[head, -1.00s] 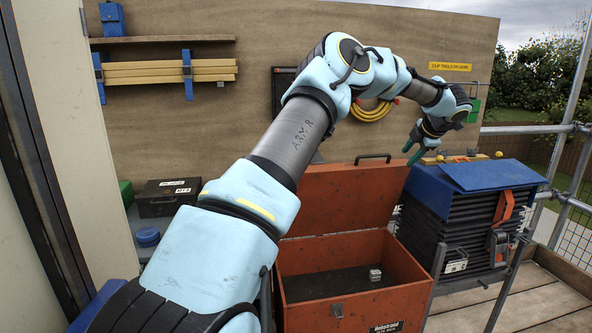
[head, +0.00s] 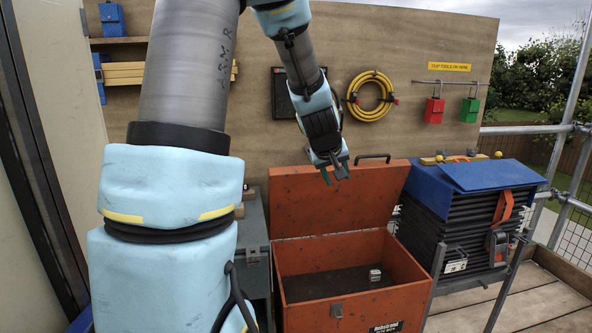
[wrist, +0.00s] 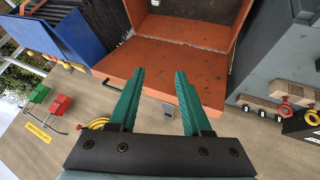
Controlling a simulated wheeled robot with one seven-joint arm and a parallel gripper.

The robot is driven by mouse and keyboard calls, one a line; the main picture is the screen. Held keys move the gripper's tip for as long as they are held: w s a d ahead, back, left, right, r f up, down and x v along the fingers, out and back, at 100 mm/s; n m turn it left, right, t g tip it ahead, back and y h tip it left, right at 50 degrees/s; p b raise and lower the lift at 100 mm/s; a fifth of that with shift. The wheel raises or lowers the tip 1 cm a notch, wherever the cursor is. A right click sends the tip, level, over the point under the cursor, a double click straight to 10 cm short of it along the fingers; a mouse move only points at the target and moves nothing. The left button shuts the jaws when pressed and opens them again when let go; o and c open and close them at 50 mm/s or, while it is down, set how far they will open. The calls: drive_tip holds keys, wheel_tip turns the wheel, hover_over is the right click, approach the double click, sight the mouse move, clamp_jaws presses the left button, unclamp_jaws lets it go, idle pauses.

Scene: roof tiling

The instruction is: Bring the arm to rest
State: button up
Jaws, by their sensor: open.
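My gripper (head: 336,173) is in the head view in front of the raised lid of the orange-red site box (head: 345,285). Its green fingers point down and are apart, with nothing between them. In the wrist view my gripper (wrist: 158,85) also shows open and empty, with the orange box lid (wrist: 165,75) beyond the fingertips. The box stands open, and a small pale block (head: 375,275) lies on its dark floor.
A stack of dark tiles (head: 465,230) under a blue cover stands right of the box. A yellow hose coil (head: 371,97), a red pouch (head: 434,110) and a green pouch (head: 469,109) hang on the board. Scaffold poles (head: 567,128) stand at the far right.

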drive_tip(key=s+a+f+m+g+y, duration=0.1)
drive_tip(key=s+a+f+g, duration=0.1)
drive_tip(key=s+a, duration=0.6)
drive_tip(key=s+a+f+m+g+y, duration=0.1)
drive_tip(key=s+a+f+g+y, duration=0.1)
drive_tip(key=s+a, duration=0.7)
drive_tip(key=s+f+g, duration=0.1)
drive_tip(key=s+f, duration=0.1)
drive_tip(key=s, duration=0.1)
drive_tip(key=shift+s+a+f+g, duration=0.15)
drive_tip(key=shift+s+f+g, duration=0.05)
drive_tip(key=shift+s+g, duration=0.1)
drive_tip(key=shift+o, duration=0.3)
